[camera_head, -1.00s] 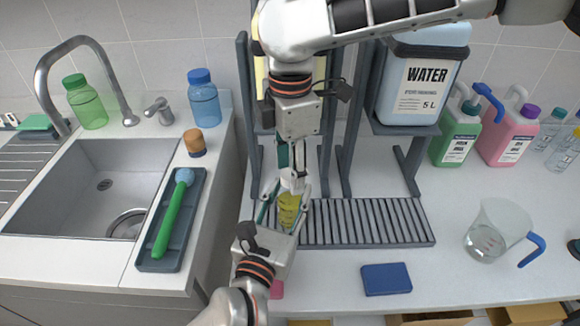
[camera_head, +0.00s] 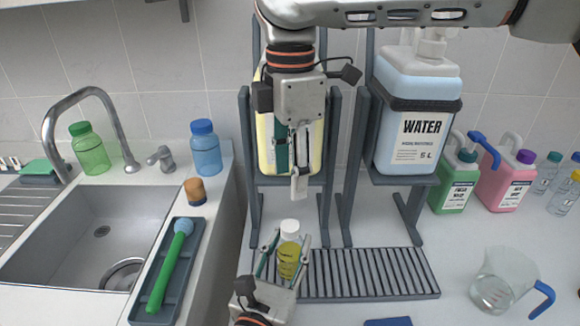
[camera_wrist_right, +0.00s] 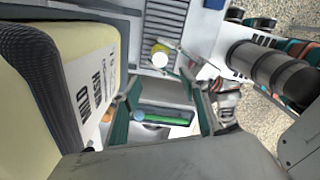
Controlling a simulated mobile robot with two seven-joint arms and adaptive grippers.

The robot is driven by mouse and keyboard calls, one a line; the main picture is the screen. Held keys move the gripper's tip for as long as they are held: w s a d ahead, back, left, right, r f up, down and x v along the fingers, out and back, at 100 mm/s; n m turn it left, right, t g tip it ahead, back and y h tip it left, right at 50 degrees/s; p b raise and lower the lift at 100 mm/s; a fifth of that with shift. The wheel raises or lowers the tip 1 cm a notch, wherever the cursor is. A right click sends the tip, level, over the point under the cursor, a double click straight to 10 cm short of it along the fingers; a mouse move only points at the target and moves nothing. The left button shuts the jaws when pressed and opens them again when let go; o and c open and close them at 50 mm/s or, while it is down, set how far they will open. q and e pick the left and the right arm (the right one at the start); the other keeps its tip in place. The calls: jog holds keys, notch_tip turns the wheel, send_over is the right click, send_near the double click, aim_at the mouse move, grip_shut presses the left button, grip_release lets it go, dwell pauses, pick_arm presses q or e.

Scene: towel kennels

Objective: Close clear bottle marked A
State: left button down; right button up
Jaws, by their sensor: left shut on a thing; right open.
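A small clear bottle (camera_head: 288,262) with yellow liquid stands upright at the left end of the slatted drip tray (camera_head: 375,272). A white cap (camera_head: 290,227) sits on its top; whether it is tight I cannot tell. No letter A is readable. My left gripper (camera_head: 287,246) is shut on the bottle from the front. My right gripper (camera_head: 300,190) is open and empty, pointing down above the cap with a gap between them. In the right wrist view the bottle's round top (camera_wrist_right: 160,56) shows beyond the right fingers (camera_wrist_right: 165,108).
A yellow container (camera_head: 265,145) stands on a rack directly behind my right gripper. A large WATER container (camera_head: 415,120) is on the rack to its right. A clear jug (camera_head: 497,280) stands at the right. The sink (camera_head: 85,235) is at the left.

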jog(key=shift+r, duration=0.3)
pick_arm(q)
jog(key=c, duration=1.3)
grip_release()
jog(key=shift+o, duration=0.2)
jog(key=v, duration=1.2)
